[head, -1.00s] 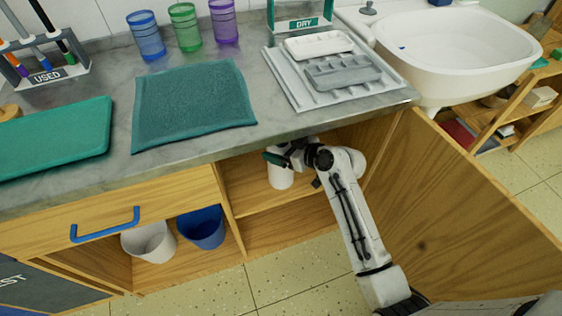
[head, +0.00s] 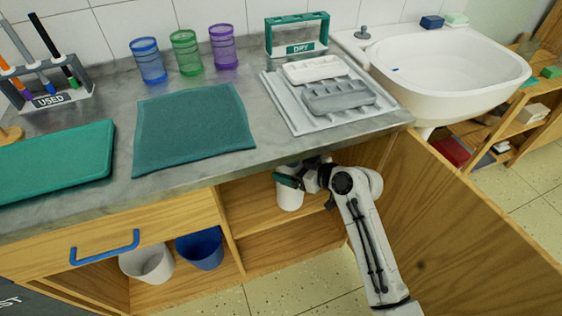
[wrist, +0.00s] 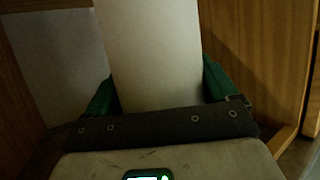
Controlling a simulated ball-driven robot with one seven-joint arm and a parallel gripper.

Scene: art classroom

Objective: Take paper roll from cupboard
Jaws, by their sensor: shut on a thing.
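The white paper roll (head: 290,195) stands upright at the front of the open cupboard (head: 265,207) under the counter. In the wrist view the roll (wrist: 155,55) fills the space between the two green fingers of my gripper (wrist: 158,95). My gripper (head: 289,181) is shut on the roll, reaching it from the right. The roll's top is hidden under the counter edge in the head view. I cannot tell whether its base touches the shelf.
The open cupboard door (head: 450,215) stands to the right of my arm. The counter edge is just above my gripper. A white bin (head: 147,262) and a blue bin (head: 201,250) sit in the left compartment. A sink (head: 450,65) is at the right.

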